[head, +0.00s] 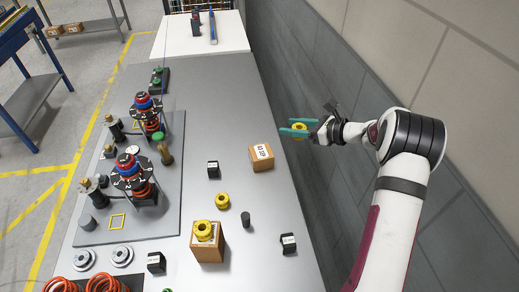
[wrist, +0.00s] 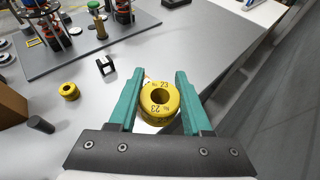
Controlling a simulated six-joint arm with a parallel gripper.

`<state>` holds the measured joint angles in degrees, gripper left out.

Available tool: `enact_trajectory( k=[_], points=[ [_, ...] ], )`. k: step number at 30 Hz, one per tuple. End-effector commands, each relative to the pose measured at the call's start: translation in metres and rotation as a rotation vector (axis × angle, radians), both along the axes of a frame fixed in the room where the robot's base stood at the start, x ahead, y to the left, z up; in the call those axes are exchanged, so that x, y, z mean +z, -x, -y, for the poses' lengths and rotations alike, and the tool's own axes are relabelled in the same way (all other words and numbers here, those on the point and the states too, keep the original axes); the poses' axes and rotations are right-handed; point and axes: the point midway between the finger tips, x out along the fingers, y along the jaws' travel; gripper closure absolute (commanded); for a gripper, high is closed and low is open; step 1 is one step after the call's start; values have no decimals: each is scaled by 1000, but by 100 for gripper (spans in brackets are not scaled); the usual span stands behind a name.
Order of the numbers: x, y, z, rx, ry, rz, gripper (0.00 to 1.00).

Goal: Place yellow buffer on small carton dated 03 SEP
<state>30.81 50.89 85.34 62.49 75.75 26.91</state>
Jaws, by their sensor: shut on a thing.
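My gripper (head: 298,130) is shut on a yellow ring-shaped buffer (head: 300,127), held in the air at the right edge of the table. In the wrist view the buffer (wrist: 160,101) sits between the teal fingers, with 23 printed on it. A small brown carton (head: 256,163) with a white label stands on the table, left of and nearer than the gripper; its print is too small to read. A second carton (head: 208,250), nearer the front, carries a yellow buffer (head: 203,230). Another yellow buffer (head: 222,201) lies loose between the cartons.
A grey fixture plate (head: 110,228) with two spring assemblies fills the table's left. Small black blocks (head: 213,169) and a dark cylinder (head: 245,219) stand near the cartons. Orange springs (head: 103,284) are at the front. A wall (head: 330,80) runs along the right. The table beyond the labelled carton is clear.

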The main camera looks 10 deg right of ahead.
Motion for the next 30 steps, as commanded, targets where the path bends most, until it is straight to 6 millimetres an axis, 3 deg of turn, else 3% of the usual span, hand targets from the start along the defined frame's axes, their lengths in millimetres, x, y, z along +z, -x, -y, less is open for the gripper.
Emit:
enact_trajectory(
  k=[9, 12, 20, 30],
  points=[
    [-54, -42, -77, 7, -2, -4, 100],
    [-64, -52, -91, 5, -1, -2, 100],
    [-105, -56, -97, 2, -2, -3, 100],
    [-110, -56, -97, 1, 0, -2, 100]
  ],
)
